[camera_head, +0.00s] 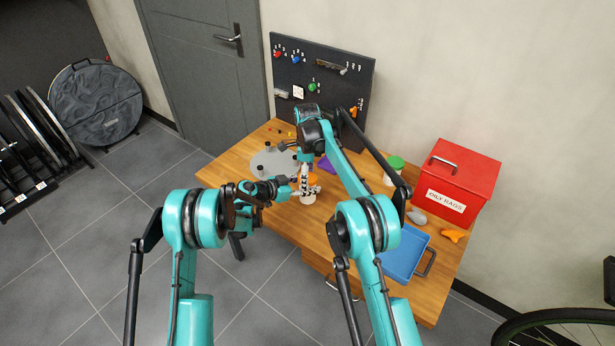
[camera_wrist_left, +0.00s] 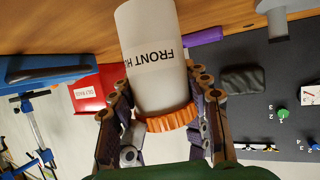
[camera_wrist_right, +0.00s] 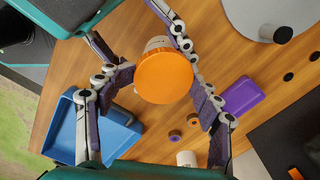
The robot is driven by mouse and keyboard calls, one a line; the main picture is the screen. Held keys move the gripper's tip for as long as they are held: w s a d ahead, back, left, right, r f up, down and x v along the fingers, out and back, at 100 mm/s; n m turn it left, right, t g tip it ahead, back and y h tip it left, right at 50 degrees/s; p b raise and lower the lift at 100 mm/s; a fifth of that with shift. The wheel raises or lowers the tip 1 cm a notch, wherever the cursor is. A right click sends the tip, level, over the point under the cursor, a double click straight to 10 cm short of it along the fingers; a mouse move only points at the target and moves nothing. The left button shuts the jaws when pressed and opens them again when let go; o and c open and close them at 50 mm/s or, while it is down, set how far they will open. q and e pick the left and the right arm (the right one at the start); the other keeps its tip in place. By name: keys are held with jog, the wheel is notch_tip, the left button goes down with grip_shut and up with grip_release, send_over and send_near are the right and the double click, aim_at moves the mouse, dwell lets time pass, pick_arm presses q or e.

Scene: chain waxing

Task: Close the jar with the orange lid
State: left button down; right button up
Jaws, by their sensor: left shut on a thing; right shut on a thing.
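The white jar (camera_head: 307,198) stands on the wooden workbench, and the left wrist view shows it upside down with black lettering (camera_wrist_left: 152,55). The orange lid (camera_wrist_right: 164,76) sits over the jar's mouth, with its rim (camera_wrist_left: 168,121) against the jar in the left wrist view. I cannot tell how tightly it is seated. My left gripper (camera_head: 297,190) is shut on the jar from the side. My right gripper (camera_wrist_right: 163,85) reaches down from above, its fingers shut around the lid. In the head view the right arm and fingers hide much of the lid.
A grey round plate (camera_head: 268,162) lies to the left, and a purple tray (camera_wrist_right: 242,95) lies near the jar. A green-lidded jar (camera_head: 395,164) stands behind to the right, before a red bin (camera_head: 463,168). A blue tray (camera_head: 402,258) and an orange object (camera_head: 453,236) lie at the right.

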jog(key=shift+w+f, duration=0.1)
jog(key=shift+w, duration=0.05)
jog(key=shift+s+r+t+h, duration=0.3)
jog(key=shift+r+t, duration=0.1)
jog(key=shift+t, duration=0.4)
jog(key=shift+w, duration=0.1)
jog(key=shift+g, duration=0.5)
jog(key=shift+c, duration=0.4)
jog(key=shift+o, duration=0.7)
jog(key=shift+f+g, duration=0.3)
jog(key=shift+f, duration=0.3)
jog(key=o, duration=0.9)
